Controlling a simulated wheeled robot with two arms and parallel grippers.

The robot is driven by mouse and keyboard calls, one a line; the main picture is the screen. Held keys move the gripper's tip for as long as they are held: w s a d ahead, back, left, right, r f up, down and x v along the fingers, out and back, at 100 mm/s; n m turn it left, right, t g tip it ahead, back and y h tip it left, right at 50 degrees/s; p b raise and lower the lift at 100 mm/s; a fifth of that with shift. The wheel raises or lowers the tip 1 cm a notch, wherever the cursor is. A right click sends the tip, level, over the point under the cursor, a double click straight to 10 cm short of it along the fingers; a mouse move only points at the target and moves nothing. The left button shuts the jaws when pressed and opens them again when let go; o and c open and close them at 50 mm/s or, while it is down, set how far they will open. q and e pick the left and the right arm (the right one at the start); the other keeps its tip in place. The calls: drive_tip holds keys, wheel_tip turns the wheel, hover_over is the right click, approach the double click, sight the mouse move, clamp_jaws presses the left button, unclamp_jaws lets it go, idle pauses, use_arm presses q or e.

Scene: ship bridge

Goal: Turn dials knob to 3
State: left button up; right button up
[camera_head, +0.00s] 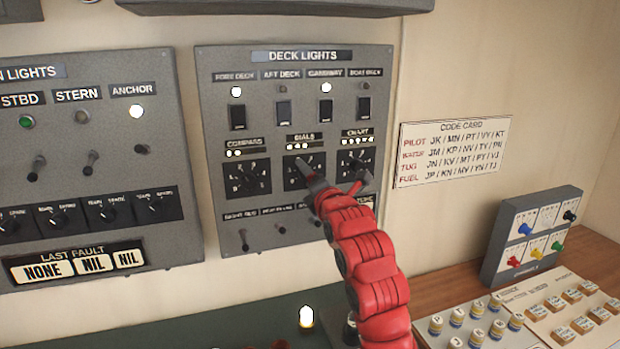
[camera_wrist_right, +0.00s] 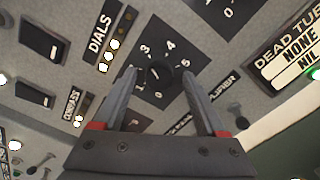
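The DIALS knob (camera_wrist_right: 160,77) is a small dark round knob on a black plate with white numbers 0 to 5. Its pointer is hard to read; a pale mark shows on its left side, near the low numbers. In the head view, its plate (camera_head: 290,174) is the middle of three on the DECK LIGHTS panel, partly covered by my red right arm. My right gripper (camera_wrist_right: 160,82) has its two fingers apart, one on either side of the knob; contact cannot be told. It also shows small in the head view (camera_head: 309,172). My left gripper is not in view.
The COMPASS knob (camera_head: 246,178) and the CHART knob (camera_head: 354,165) flank it closely. Switches (camera_head: 283,112) sit above and small toggles (camera_head: 244,240) below. A code card (camera_head: 453,151) hangs at right. A grey box with coloured knobs (camera_head: 530,240) stands on the desk.

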drive_tip(key=b+v, duration=0.6)
drive_tip(key=v, duration=1.1)
drive_tip(key=shift+s, duration=0.15)
